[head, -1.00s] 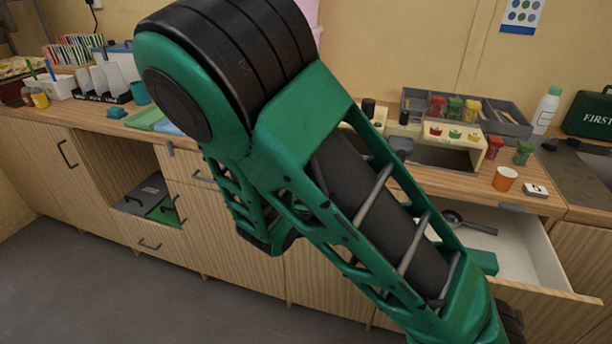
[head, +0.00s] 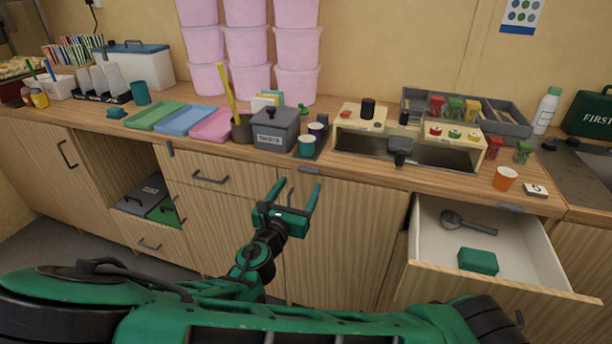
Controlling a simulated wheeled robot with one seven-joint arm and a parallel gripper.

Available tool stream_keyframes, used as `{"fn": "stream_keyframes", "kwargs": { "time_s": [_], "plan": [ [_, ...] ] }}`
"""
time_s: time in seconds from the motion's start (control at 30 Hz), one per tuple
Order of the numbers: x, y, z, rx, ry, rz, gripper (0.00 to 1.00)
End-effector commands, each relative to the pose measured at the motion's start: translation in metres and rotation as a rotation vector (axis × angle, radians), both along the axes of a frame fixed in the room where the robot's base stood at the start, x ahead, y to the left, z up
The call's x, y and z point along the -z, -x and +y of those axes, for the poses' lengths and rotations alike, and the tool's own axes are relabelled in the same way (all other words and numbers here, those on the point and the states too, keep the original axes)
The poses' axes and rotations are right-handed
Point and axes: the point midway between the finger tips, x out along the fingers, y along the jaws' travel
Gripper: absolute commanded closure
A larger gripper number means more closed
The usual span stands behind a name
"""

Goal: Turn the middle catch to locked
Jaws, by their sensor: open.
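Three small grey catches sit along the counter's front edge. The middle catch (head: 308,170) is above the cabinet door (head: 346,235) and looks like a flat grey bar lying along the edge. Its exact setting is too small to tell. My gripper (head: 298,188) is open and empty, its two green fingers pointing up in front of the cabinet. The fingertips show just below the middle catch in the picture, and I see no contact. The left catch (head: 170,148) and right catch (head: 510,207) are farther off.
An open drawer (head: 545,270) with a ladle (head: 470,225) and a green block (head: 478,262) juts out at right. On the counter stand a grey lidded box (head: 274,130), a teal cup (head: 307,146) and an orange cup (head: 505,179).

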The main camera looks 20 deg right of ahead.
Motion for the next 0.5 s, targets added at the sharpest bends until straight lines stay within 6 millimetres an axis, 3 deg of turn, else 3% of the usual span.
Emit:
{"fn": "stream_keyframes", "kwargs": {
  "time_s": [0.3, 0.5],
  "plan": [
    [0.000, -0.043, -0.032, 0.003, -0.001, -0.002, 0.31],
    [0.000, -0.055, -0.041, 0.002, -0.002, 0.000, 0.31]
  ]
}}
